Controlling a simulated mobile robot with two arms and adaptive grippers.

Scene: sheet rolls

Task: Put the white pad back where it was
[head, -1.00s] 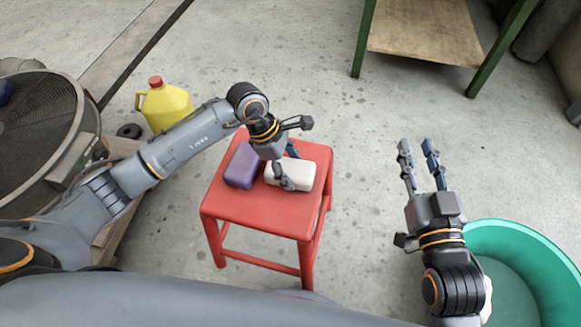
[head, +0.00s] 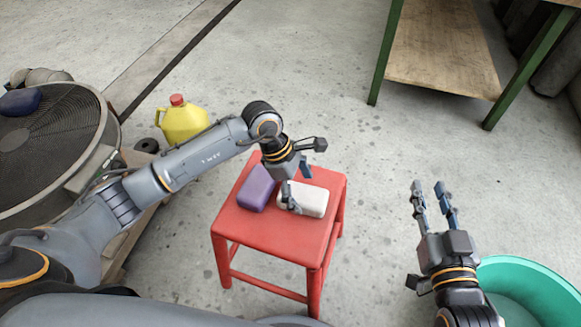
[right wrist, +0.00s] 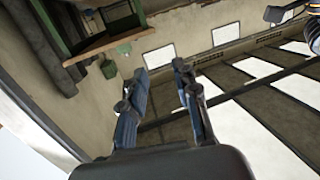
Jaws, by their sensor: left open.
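The white pad (head: 313,201) lies flat on the seat of the red stool (head: 270,237), close beside a purple pad (head: 256,187). My left gripper (head: 298,185) is open at the white pad. One finger hangs in front of the pad's near left part and the other is at its far side. Whether the fingers touch the pad, I cannot tell. My right gripper (head: 428,187) is open and empty over the floor, right of the stool. Its two spread fingers also show in the right wrist view (right wrist: 158,70).
A round fan (head: 60,150) with a dark blue pad (head: 20,102) on it stands at the left. A yellow jug (head: 183,122) is behind my left arm. A green tub (head: 530,285) is at the lower right, and a green-legged table (head: 440,60) at the back.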

